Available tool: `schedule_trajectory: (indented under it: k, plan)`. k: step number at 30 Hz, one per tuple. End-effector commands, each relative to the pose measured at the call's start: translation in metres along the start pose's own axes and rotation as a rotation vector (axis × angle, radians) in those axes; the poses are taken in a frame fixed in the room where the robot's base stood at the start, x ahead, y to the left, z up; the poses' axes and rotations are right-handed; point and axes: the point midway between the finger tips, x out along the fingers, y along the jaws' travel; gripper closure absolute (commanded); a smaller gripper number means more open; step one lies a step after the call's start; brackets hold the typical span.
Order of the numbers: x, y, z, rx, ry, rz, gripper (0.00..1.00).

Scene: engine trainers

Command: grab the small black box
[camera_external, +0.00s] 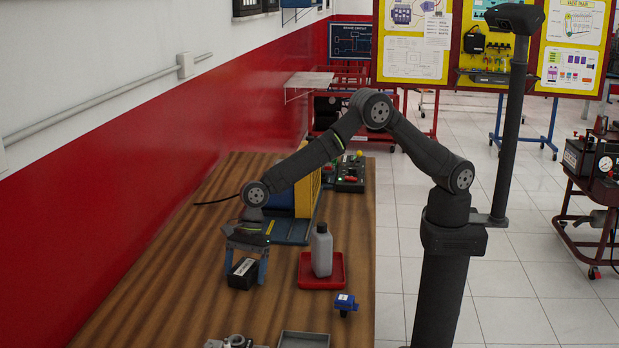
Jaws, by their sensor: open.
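A small black box (240,281) with a white label on top sits on the wooden table at the left middle. My gripper (246,266) points down directly over the box. Its fingers are open, with one seen at the right side of the box near its top. The other finger shows at the box's far left. I cannot tell whether the fingers touch the box.
A grey bottle (321,250) stands on a red tray (335,281) right of the box. A small blue part (345,301) lies in front of the tray. A yellow and blue device (305,195) stands behind my gripper. A grey tray (304,340) and metal parts (232,342) lie at the front edge. The table's left side is clear.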

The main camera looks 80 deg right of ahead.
Motion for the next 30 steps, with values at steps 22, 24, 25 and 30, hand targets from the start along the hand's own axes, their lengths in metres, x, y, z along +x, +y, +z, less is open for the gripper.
schedule_trajectory:
  k: [22,24,25,30]
  plan:
    - [0.0,0.0,0.0,0.0,0.0,0.0,0.71]
    - [-0.001,0.0,0.0,0.0,-0.001,0.0,0.71]
    - [-0.002,0.0,0.001,0.0,-0.001,0.0,0.71]
    - [-0.015,0.0,0.007,-0.002,-0.002,-0.002,0.71]
